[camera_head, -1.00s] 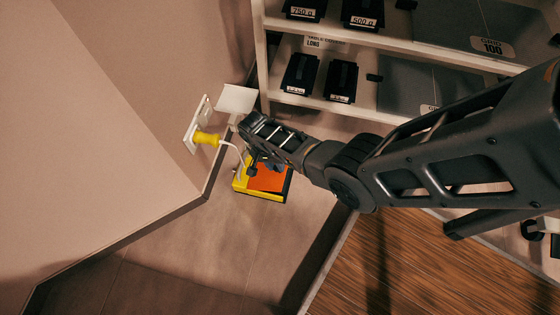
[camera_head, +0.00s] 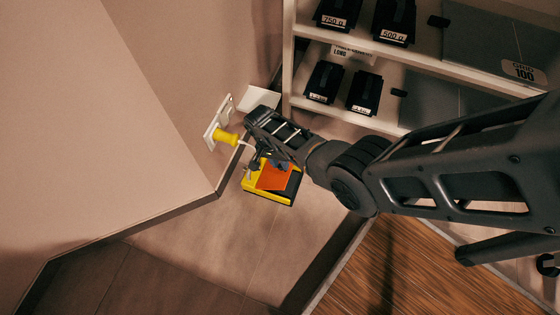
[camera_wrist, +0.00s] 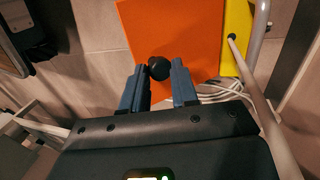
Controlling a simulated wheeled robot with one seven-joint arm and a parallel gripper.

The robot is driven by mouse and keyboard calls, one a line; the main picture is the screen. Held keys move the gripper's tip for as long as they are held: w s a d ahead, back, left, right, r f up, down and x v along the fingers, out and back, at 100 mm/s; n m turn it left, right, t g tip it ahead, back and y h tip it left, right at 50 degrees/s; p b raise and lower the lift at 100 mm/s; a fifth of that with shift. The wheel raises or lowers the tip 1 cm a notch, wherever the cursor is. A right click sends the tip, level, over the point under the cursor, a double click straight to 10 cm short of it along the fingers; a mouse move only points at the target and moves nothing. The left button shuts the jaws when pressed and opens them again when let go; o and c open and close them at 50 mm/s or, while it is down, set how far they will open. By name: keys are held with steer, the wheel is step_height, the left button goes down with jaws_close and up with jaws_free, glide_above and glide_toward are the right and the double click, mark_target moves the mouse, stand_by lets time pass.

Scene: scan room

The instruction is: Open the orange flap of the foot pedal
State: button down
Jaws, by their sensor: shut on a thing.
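The foot pedal is a yellow housing (camera_head: 261,194) on the floor by the wall, with an orange flap (camera_head: 275,178). In the head view the flap sits at a slant to the housing, and a dark area shows beside it. In the wrist view the flap (camera_wrist: 170,35) fills the top middle, with a yellow strip (camera_wrist: 237,40) to its right. My gripper (camera_wrist: 159,76) has its two blue fingers shut on a round black knob (camera_wrist: 159,67) at the flap's lower part. In the head view my gripper (camera_head: 268,164) partly hides the flap and knob.
A yellow plug (camera_head: 226,138) sits in a white wall socket plate (camera_head: 211,130), and its pale cable runs down beside the pedal. A shelf unit (camera_head: 420,68) with black weights stands behind. Open floor (camera_head: 230,235) lies in front.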

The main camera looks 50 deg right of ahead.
steer(key=shift+w+a+f, duration=0.1)
steer(key=shift+w+a, duration=0.05)
stand_by(0.5)
steer(key=c, duration=0.8)
jaws_free()
steer(key=shift+c, duration=0.2)
steer(key=p+v, duration=0.4)
steer(key=v, duration=0.3)
steer(key=shift+r, duration=0.4)
